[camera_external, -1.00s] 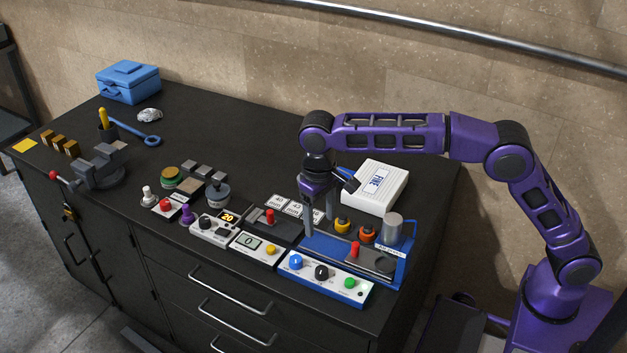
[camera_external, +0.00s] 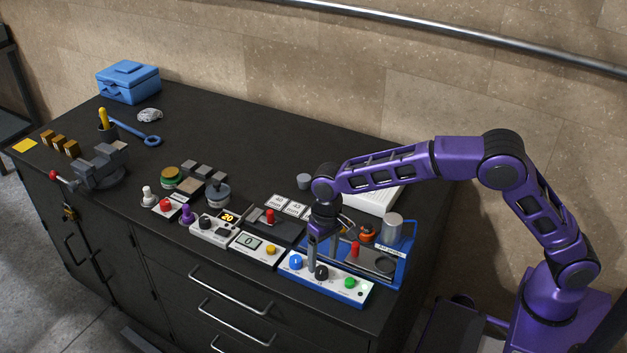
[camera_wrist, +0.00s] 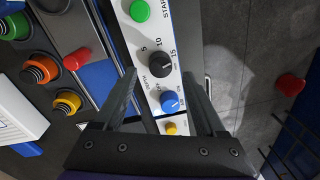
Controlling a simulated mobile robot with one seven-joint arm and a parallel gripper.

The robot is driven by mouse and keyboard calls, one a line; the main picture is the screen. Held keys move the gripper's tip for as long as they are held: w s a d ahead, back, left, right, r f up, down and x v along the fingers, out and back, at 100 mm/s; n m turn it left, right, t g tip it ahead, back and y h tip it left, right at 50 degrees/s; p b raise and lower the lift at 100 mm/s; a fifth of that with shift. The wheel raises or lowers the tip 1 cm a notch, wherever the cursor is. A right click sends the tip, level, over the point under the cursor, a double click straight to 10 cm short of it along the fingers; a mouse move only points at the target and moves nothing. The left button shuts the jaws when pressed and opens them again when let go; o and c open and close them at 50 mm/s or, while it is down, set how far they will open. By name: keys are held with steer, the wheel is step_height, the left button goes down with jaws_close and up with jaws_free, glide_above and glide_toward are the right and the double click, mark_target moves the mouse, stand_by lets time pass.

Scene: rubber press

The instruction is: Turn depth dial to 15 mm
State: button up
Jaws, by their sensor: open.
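The depth dial is a black round knob (camera_external: 321,272) in the middle of a white-topped blue control panel (camera_external: 339,286). In the wrist view, the black dial (camera_wrist: 160,64) has 5, 10 and 15 printed around it; I cannot clearly tell which number its pointer marks. My gripper (camera_external: 322,259) is open, pointing down over the panel close to the dial. In the wrist view, the fingertips of my gripper (camera_wrist: 161,74) lie on either side of the panel, with the dial between and slightly beyond them. Nothing is held. Contact with the dial cannot be seen.
A blue knob (camera_wrist: 172,101) and a green button (camera_wrist: 140,11) flank the dial on the same panel. A red-knobbed lever (camera_external: 355,249) and a metal cylinder (camera_external: 393,228) stand behind. A display box (camera_external: 258,248) sits to the left.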

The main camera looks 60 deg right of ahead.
mark_target(322, 269)
steer(key=shift+a+f, duration=0.1)
steer(key=shift+f, duration=1.5)
jaws_close()
